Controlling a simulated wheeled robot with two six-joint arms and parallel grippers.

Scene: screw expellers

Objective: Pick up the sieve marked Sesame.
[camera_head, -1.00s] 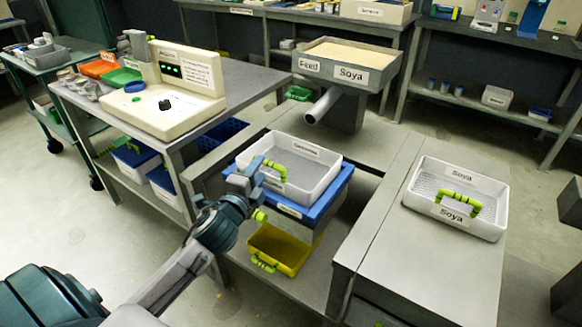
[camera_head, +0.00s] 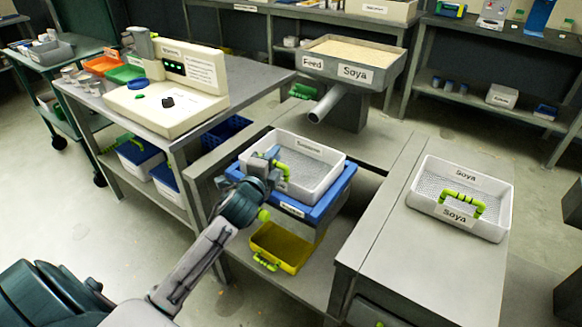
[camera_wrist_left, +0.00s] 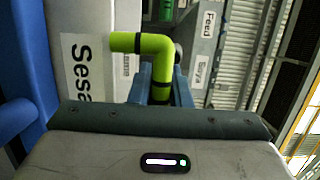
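The sieve marked Sesame (camera_head: 322,179) is a white tray with a grey mesh floor and a bent green handle (camera_head: 285,165) at its left side. It sits level on a blue-rimmed stand. My left gripper (camera_head: 268,156) is at that handle. In the left wrist view the handle (camera_wrist_left: 160,65) passes between the blue fingertips of my left gripper (camera_wrist_left: 161,85), with the Sesame label (camera_wrist_left: 80,68) to the left. The fingers lie close along both sides of the handle; whether they press on it I cannot tell. My right gripper is not in view.
A second white sieve, marked Soya (camera_head: 463,200), lies on the right bench. A yellow tray (camera_head: 281,245) is below the blue frame (camera_head: 335,200). The Soya feed hopper (camera_head: 352,60) with its spout stands behind. A control panel (camera_head: 185,85) is on the left table.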

